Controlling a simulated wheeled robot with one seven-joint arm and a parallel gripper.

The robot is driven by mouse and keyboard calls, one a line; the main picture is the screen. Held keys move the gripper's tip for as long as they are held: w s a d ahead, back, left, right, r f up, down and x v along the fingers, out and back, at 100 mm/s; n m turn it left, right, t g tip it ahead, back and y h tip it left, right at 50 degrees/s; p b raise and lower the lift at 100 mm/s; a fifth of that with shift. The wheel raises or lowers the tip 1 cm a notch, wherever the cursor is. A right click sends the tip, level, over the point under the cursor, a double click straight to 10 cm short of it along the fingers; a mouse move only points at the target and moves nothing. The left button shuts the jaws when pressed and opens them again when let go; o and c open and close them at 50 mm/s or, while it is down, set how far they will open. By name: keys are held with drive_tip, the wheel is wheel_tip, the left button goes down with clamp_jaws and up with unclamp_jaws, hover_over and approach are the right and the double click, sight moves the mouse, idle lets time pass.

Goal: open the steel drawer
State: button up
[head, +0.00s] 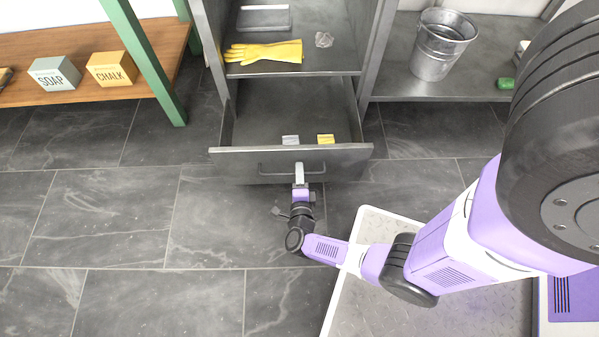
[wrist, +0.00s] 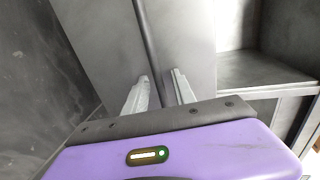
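The steel drawer (head: 255,162) is pulled well out of the steel cabinet at the top middle of the head view. Its inside shows, with a small grey item (head: 290,140) and a small yellow item (head: 326,139) near the front. A dark bar handle (head: 275,168) runs across its front. My gripper (head: 300,170) is at the middle of the handle. In the wrist view the handle bar (wrist: 149,40) passes between the two light fingers (wrist: 160,84), which look closed around it. The exact contact is small and hard to see.
Yellow gloves (head: 264,52) and a crumpled grey piece (head: 324,39) lie on the shelf above the drawer. A metal bucket (head: 440,45) stands on the right shelf. The tiled floor before the drawer is clear.

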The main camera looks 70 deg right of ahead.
drive_tip(key=p+v, duration=0.1)
drive_tip(key=v, duration=0.6)
drive_tip(key=shift+a+p, duration=0.2)
drive_tip(key=shift+p, duration=0.15)
